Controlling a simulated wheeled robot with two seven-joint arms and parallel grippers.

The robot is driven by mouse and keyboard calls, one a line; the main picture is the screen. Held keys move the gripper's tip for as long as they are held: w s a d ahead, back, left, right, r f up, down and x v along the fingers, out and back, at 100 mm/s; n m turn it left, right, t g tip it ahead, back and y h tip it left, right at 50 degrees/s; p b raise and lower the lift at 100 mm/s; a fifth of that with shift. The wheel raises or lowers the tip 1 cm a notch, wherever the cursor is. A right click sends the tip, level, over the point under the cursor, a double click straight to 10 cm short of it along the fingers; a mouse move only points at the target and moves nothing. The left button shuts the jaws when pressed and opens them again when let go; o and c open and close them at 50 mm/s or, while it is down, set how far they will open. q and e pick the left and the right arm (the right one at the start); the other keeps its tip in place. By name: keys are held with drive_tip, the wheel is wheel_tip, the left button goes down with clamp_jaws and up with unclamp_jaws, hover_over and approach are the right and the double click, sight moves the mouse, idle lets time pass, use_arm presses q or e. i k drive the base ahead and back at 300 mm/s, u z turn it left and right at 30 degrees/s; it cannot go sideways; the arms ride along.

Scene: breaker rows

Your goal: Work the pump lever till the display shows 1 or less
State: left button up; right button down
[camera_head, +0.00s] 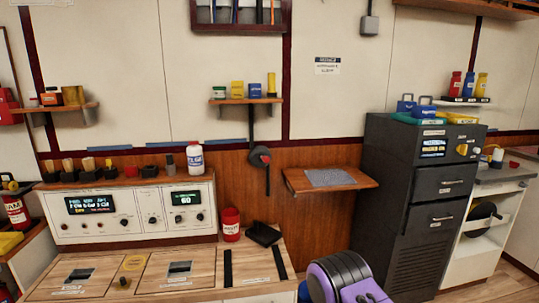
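A dark lever with a round head (260,156) hangs against the wood wall panel below a small shelf, its thin handle pointing down; I cannot tell whether it is the pump lever. A white console (130,225) at left has a small display (187,198) with bright digits that look like 60, too small to be sure. A wider display (90,204) on its left part shows lines of text I cannot read. A grey cabinet at right has another lit display (432,147), also unreadable.
A wooden counter (150,275) fronts the console, with a red canister (230,224) and black box (263,234). A wooden wall shelf (330,180) juts out right of the lever. The grey cabinet (398,200) blocks the right.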

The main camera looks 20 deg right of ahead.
sight(265, 159)
drive_tip(key=z, duration=0.4)
drive_tip(key=i, duration=1.15)
drive_tip(key=u, duration=0.35)
